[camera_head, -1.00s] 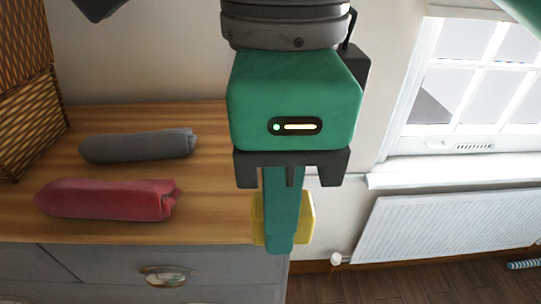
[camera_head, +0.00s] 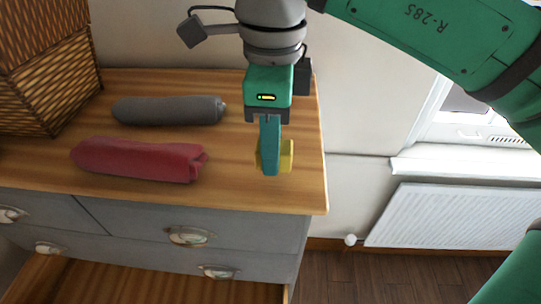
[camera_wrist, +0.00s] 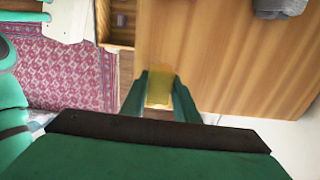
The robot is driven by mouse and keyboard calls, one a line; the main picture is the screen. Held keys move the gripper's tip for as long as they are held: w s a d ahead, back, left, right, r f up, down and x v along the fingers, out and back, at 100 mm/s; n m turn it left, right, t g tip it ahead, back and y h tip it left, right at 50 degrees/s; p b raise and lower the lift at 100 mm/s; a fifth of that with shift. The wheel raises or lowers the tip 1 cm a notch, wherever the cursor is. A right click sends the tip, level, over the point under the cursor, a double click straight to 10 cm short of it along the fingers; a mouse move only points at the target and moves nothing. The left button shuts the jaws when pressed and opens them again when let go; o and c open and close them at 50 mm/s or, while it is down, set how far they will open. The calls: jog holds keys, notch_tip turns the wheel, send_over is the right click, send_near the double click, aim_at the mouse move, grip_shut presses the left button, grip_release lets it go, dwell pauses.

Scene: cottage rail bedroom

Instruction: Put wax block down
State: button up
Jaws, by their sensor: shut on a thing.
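The yellow wax block (camera_head: 287,155) is between the fingers of my gripper (camera_head: 270,160), over the right part of the wooden dresser top (camera_head: 235,185). In the wrist view the wax block (camera_wrist: 159,88) sits between both fingertips, with the wood surface behind it. My gripper is shut on it and points down. Whether the block touches the top or hangs just above it, I cannot tell.
A rolled red cloth (camera_head: 140,159) and a rolled grey cloth (camera_head: 168,110) lie left of my gripper. A wicker basket (camera_head: 45,70) stands at the back left. A lower drawer (camera_head: 150,283) is open. Bare wood surrounds the block; the right edge is near.

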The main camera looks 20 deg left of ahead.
jog(key=shift+w+a+f, duration=0.3)
jog(key=shift+w+f, duration=0.05)
jog(key=shift+f, duration=1.5)
jog(key=shift+f, duration=0.15)
jog(key=o, duration=1)
notch_tip(320, 180, up, 11)
jog(key=shift+a+f, duration=0.1)
jog(key=shift+a, duration=0.05)
